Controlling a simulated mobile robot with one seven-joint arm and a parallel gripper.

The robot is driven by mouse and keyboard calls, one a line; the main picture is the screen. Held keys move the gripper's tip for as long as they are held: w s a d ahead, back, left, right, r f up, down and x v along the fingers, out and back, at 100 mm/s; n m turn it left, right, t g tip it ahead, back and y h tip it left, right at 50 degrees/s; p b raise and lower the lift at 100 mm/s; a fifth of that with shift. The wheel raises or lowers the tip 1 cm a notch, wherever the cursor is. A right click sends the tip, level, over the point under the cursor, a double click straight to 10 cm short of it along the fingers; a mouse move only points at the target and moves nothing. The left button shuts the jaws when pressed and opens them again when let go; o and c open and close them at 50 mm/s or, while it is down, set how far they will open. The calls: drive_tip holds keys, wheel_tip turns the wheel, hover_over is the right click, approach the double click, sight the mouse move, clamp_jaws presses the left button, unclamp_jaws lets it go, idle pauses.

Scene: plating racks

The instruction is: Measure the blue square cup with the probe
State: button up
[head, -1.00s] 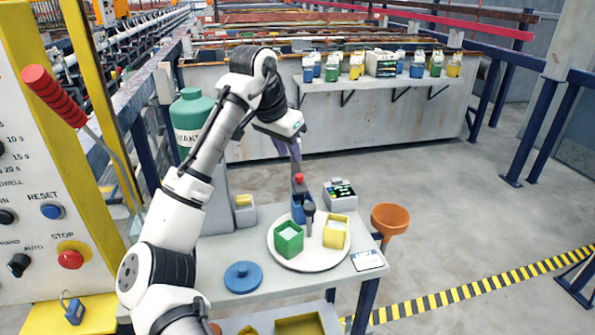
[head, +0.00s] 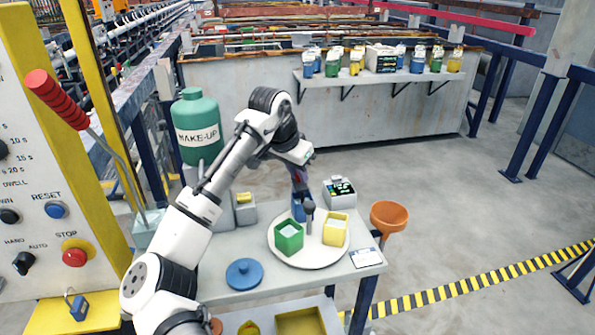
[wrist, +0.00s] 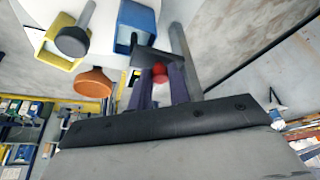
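The blue square cup (head: 298,211) stands at the back of the round white plate (head: 285,262), partly hidden by my gripper and a dark round-topped post; it also shows at the top of the wrist view (wrist: 137,22). My gripper (head: 299,187) points down just above and behind this cup. In the wrist view a red ball-shaped top (wrist: 160,73), seemingly the probe's, lies between my two purple fingertips (wrist: 161,80). A dark flat piece is beside it. Whether the fingers press on the red top is not clear.
A green square cup (head: 288,238) and a yellow one (head: 335,230) share the plate. A meter box (head: 339,194) stands behind right, an orange funnel (head: 389,216) at the right edge. A blue lid (head: 244,275) lies front left. A make-up bottle (head: 197,125) stands back left.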

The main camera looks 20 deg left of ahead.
clamp_jaws()
drive_tip(key=shift+r+p, duration=2.2)
drive_tip(key=shift+r, duration=0.85)
drive_tip(key=shift+o, duration=2.3)
unclamp_jaws()
drive_tip(key=b+v, duration=0.2)
drive_tip(key=v, duration=1.2)
drive_tip(key=shift+w, duration=0.1)
